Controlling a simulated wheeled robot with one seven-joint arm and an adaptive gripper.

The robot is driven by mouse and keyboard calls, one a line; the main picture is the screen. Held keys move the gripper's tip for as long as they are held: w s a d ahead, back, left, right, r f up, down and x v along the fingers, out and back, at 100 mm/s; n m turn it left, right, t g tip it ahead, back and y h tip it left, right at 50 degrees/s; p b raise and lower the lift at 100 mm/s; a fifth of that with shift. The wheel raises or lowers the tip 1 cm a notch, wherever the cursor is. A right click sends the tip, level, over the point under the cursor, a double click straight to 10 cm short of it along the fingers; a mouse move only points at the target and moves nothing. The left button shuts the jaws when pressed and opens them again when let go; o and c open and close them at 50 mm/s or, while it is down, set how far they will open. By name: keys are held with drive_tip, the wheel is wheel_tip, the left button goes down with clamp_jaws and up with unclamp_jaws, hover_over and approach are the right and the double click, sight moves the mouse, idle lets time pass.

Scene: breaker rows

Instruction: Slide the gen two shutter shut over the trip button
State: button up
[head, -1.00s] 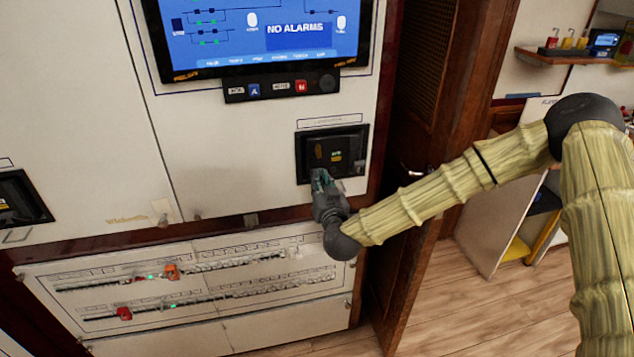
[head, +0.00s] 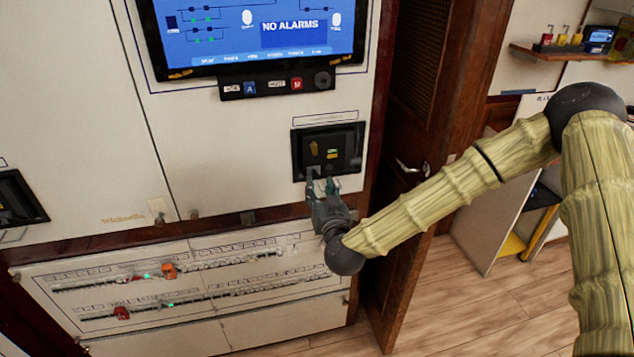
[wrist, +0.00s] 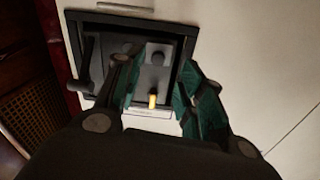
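The black-framed recessed panel (head: 328,151) is on the white cabinet front below the screen. Inside it I see small yellow and green marks and an orange-brown patch. I cannot tell for sure which part is the shutter, and no trip button is clearly visible. My gripper (head: 323,186) is at the panel's lower edge. In the wrist view its green-padded fingers (wrist: 161,93) are apart with nothing gripped between them.
A black lever-like part (wrist: 88,64) stands at one side of the panel. A second black panel (head: 17,198) is at the far left. Breaker rows (head: 170,288) lie below. A wooden door (head: 420,150) stands close on the right.

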drive_tip(key=s+d, duration=0.1)
drive_tip(key=s, duration=0.6)
idle(0.3)
drive_tip(key=s+d+f+n+g+y, duration=0.1)
drive_tip(key=s+f+g, duration=0.4)
drive_tip(key=s+f, duration=0.6)
drive_tip(key=s+d+f+g, duration=0.1)
drive_tip(key=s+f+g, duration=0.5)
drive_tip(key=f, duration=1)
drive_tip(key=s+d+f+g+h, duration=0.1)
drive_tip(key=s+d+f+g, duration=0.1)
drive_tip(key=s, duration=0.5)
drive_tip(key=s+d+f+m+g+h, duration=0.1)
drive_tip(key=s+d+f+g, duration=0.1)
drive_tip(key=s+d+f, duration=0.2)
drive_tip(key=s+d+f+g+h, duration=0.1)
drive_tip(key=s+d+f+g, duration=0.1)
drive_tip(key=s+d, duration=0.5)
drive_tip(key=s+f, duration=0.1)
drive_tip(key=s, duration=0.4)
drive_tip(key=shift+d+f+g+h+b, duration=0.35)
drive_tip(key=shift+d+g+h, duration=0.05)
drive_tip(key=shift+m, duration=0.3)
